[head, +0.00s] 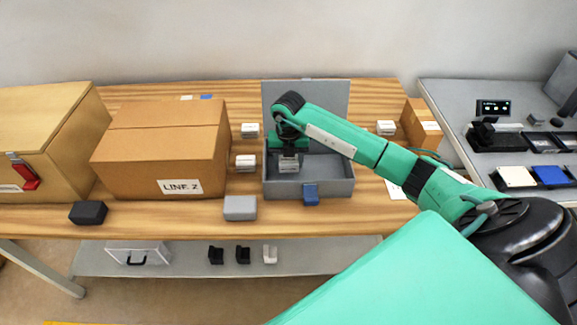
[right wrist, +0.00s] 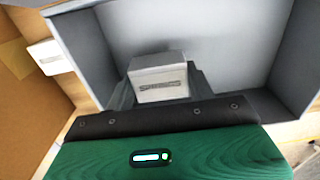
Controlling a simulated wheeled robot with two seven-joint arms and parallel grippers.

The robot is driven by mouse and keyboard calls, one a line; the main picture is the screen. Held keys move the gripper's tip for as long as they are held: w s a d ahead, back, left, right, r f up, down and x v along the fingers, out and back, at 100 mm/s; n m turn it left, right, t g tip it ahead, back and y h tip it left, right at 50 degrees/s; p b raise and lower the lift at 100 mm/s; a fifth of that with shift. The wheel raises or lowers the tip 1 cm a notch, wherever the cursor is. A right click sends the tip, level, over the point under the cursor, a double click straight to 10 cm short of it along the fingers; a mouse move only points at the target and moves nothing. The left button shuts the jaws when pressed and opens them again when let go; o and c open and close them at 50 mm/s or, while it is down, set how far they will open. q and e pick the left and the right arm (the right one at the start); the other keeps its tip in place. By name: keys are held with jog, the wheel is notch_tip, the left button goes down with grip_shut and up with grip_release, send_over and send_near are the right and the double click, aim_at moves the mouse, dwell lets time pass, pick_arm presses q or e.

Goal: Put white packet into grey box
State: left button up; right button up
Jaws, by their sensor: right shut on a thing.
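The grey box (head: 335,185) stands on the wooden table with its lid raised at the back and a blue latch on its front. My right gripper (head: 289,160) reaches into the left part of the box opening. It is shut on a white packet (head: 289,166), which also shows between the fingers in the right wrist view (right wrist: 158,78). The packet has a dark printed label on it. Whether it touches the box floor I cannot tell. The box interior (right wrist: 225,45) surrounds the packet in the right wrist view. My left gripper is not in view.
More white packets lie left of the box (head: 245,162), (head: 250,130) and one behind to the right (head: 386,127). A large cardboard box (head: 160,150) stands at left. A small grey block (head: 240,207) and a black block (head: 88,212) lie near the front edge.

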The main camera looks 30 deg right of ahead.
aim_at(289, 167)
notch_tip(289, 167, down, 3)
jog(key=shift+r, duration=0.2)
jog(key=shift+f, duration=0.3)
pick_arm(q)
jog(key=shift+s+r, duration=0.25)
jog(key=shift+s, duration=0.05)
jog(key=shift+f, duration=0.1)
pick_arm(e)
jog(key=o, duration=1)
jog(key=shift+f, duration=0.1)
jog(key=shift+o, duration=0.2)
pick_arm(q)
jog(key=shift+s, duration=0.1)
